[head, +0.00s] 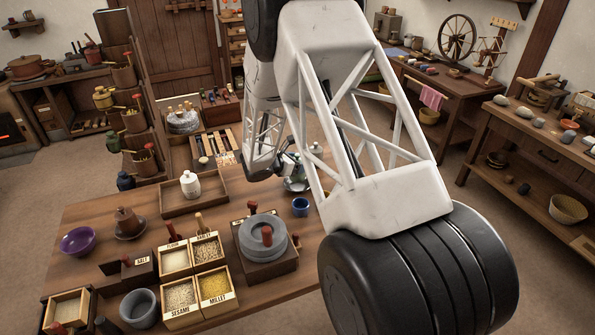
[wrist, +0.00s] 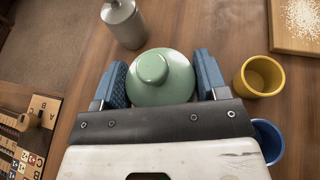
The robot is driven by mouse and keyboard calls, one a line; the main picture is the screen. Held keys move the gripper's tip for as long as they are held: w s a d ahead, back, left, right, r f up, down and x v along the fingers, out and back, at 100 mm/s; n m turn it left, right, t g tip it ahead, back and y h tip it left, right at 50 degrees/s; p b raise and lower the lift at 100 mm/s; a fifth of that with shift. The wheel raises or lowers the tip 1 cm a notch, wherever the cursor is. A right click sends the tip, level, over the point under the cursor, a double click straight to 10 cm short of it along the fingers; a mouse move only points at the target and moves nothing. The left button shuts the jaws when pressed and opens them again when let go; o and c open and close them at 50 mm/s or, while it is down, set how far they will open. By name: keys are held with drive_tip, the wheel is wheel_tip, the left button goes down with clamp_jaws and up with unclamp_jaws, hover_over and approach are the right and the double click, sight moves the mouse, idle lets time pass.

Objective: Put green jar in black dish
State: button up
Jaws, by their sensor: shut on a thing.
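The green jar (wrist: 165,92), pale green with a round knobbed lid, is between the two blue finger pads of my gripper (wrist: 162,70) in the wrist view. The pads press on its sides, so the gripper is shut on it. In the head view my gripper (head: 290,165) is small, low over the far right part of the table, and the jar is hard to make out there.
A blue cup (head: 300,206) stands close by, and a yellow cup (wrist: 258,76) is right of the jar. A grey bottle (wrist: 124,24) stands beyond the jar. A quern (head: 262,236), a white jar in a tray (head: 195,203), grain boxes and a purple bowl (head: 77,241) occupy the table.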

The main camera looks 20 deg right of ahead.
drive_tip(key=shift+f, duration=1.75)
drive_tip(key=shift+f, duration=0.1)
drive_tip(key=o, duration=1.1)
drive_tip(key=shift+o, duration=0.2)
drive_tip(key=shift+s+a+r, duration=0.1)
drive_tip(key=shift+a+r, duration=0.2)
drive_tip(key=shift+a, duration=0.1)
drive_tip(key=v, duration=1.1)
drive_tip(key=shift+r, duration=0.15)
